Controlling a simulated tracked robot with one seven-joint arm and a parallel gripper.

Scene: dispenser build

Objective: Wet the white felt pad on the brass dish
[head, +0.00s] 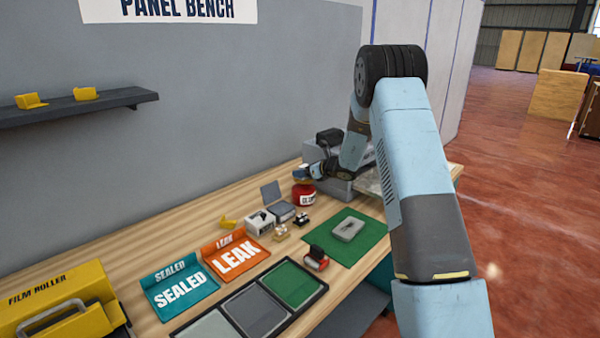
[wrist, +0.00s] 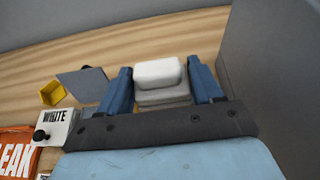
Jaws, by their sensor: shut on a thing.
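My gripper (wrist: 162,82) has its two blue fingers on either side of a white block (wrist: 158,74) with a rounded top, which looks like the white felt pad. In the head view my gripper (head: 304,173) is at the back of the bench, just above a red can (head: 305,195) with a white label. I cannot make out the brass dish; the gripper may hide the can's top. Whether the pad touches the can is unclear.
A grey box (head: 340,187) stands close behind and right of my gripper. A box marked WHITE (wrist: 55,125) and a grey plate (wrist: 84,84) lie left. A green mat (head: 347,238) with a grey piece lies in front. SEALED (head: 180,288) and LEAK (head: 237,255) trays are nearer.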

